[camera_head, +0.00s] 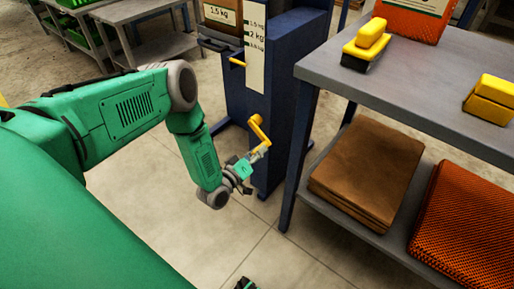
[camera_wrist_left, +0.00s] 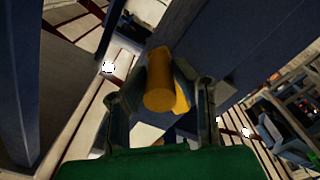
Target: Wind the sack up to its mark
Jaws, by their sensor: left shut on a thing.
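A dark blue stand (camera_head: 275,100) carries a yellow crank (camera_head: 257,128) on its lower front. My left gripper (camera_head: 257,155) is shut on the crank's handle at its lower end. In the left wrist view the yellow handle (camera_wrist_left: 160,88) sits between the two fingers of the left gripper (camera_wrist_left: 160,105). A white scale (camera_head: 255,45) on the stand has marks for 1.5, 2 and 2.5 kg. A yellow pointer (camera_head: 238,62) lies beside the scale, below the 2.5 kg mark. A "1.5 kg" label (camera_head: 220,14) shows at the top. No hanging sack can be made out. A small dark tip at the bottom edge may be my right gripper (camera_head: 245,284).
A grey table (camera_head: 420,85) stands close right of the crank, with yellow-and-black blocks (camera_head: 366,45) and an orange sack (camera_head: 415,18) on top. Its lower shelf holds folded brown sacks (camera_head: 370,170) and orange mesh (camera_head: 470,220).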

